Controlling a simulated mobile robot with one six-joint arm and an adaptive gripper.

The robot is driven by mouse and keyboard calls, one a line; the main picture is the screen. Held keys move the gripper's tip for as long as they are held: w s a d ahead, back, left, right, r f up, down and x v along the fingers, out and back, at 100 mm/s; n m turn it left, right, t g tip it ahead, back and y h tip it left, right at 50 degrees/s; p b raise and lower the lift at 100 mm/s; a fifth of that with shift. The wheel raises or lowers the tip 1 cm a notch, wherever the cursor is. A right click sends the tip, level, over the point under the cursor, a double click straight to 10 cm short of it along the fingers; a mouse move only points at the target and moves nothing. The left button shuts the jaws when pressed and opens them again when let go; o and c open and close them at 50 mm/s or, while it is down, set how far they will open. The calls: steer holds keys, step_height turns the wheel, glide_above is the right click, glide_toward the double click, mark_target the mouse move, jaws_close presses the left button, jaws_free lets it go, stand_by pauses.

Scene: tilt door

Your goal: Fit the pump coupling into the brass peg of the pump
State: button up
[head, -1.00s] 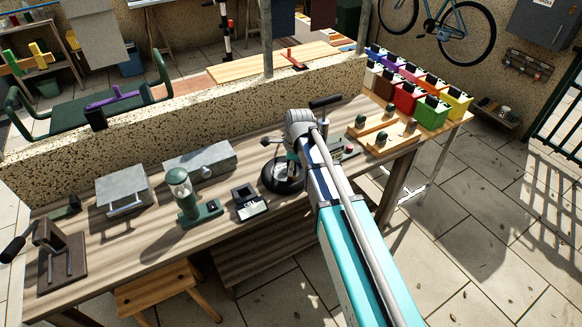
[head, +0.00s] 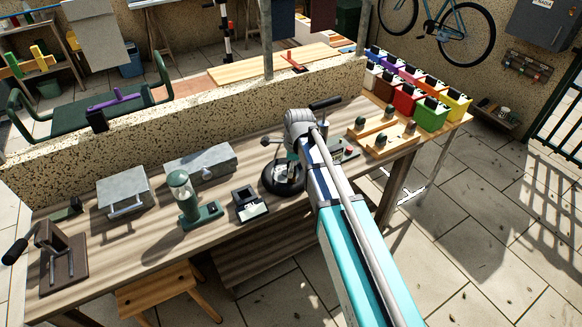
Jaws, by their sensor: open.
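My arm reaches over the workbench, and my gripper (head: 293,157) points down near a round black item (head: 283,187) with a pale, shiny middle. The arm covers much of the gripper, and its fingertips are hard to make out. The gripper looks open, with nothing clearly held. I cannot make out the pump coupling or a brass peg at this size.
The wooden workbench (head: 130,255) runs along a speckled low wall (head: 200,118). A small dark display device (head: 249,204), grey metal boxes (head: 125,190) and a lever press (head: 62,258) stand left. Wooden blocks with knobs (head: 375,128) and coloured bins (head: 432,113) are right. A stool (head: 160,290) stands in front.

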step_height(320, 180, up, 12)
steer(key=p, duration=1.2)
steer(key=shift+r, duration=0.25)
stand_by(0.4)
steer(key=s+d+n+h, duration=0.1)
steer(key=s+d+n, duration=1.4)
steer(key=d+n, duration=0.2)
steer(key=shift+s+n, duration=0.2)
steer(key=shift+n, duration=0.7)
steer(key=c, duration=0.4)
